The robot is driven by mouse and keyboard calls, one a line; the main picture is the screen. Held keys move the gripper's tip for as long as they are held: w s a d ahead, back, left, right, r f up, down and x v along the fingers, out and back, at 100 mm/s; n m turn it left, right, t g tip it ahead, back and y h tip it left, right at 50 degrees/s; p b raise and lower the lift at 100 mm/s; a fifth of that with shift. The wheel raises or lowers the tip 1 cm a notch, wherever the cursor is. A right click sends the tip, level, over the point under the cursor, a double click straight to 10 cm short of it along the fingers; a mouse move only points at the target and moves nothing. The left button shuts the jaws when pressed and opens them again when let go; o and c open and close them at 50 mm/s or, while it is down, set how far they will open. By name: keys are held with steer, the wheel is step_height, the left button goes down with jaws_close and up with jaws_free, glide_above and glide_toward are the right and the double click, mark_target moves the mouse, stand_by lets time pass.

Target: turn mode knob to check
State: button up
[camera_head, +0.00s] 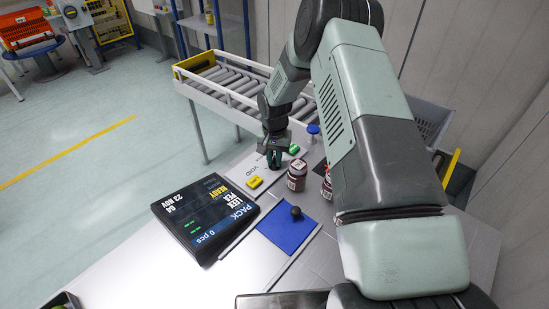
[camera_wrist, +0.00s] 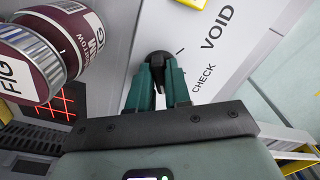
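The black mode knob (camera_wrist: 158,58) sits on a light grey panel (camera_wrist: 205,30) in the wrist view. The words CHECK and VOID are printed to its right, with a short tick mark beside the knob. My gripper (camera_wrist: 159,72) has its two teal fingers on either side of the knob, close together, with dark knob material between them. They look closed on it. Which way the knob points is hard to tell behind the fingers. In the head view my gripper (camera_head: 273,160) is low at the panel (camera_head: 236,172), and the knob is hidden there.
Dark red labelled jars (camera_head: 297,178) stand close to my gripper. A yellow block (camera_head: 254,182), a green block (camera_head: 294,149) and a blue-topped item (camera_head: 313,129) are nearby. A black display (camera_head: 205,215) and a blue mat (camera_head: 287,232) lie in front. A roller conveyor (camera_head: 225,82) is behind.

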jaws_close()
steer(key=shift+n, duration=0.4)
steer(key=n, duration=0.4)
steer(key=shift+d+n, duration=0.1)
steer(key=shift+n, duration=0.3)
steer(key=n, duration=0.6)
steer(key=shift+d, duration=0.1)
steer(key=o, duration=0.5)
jaws_free()
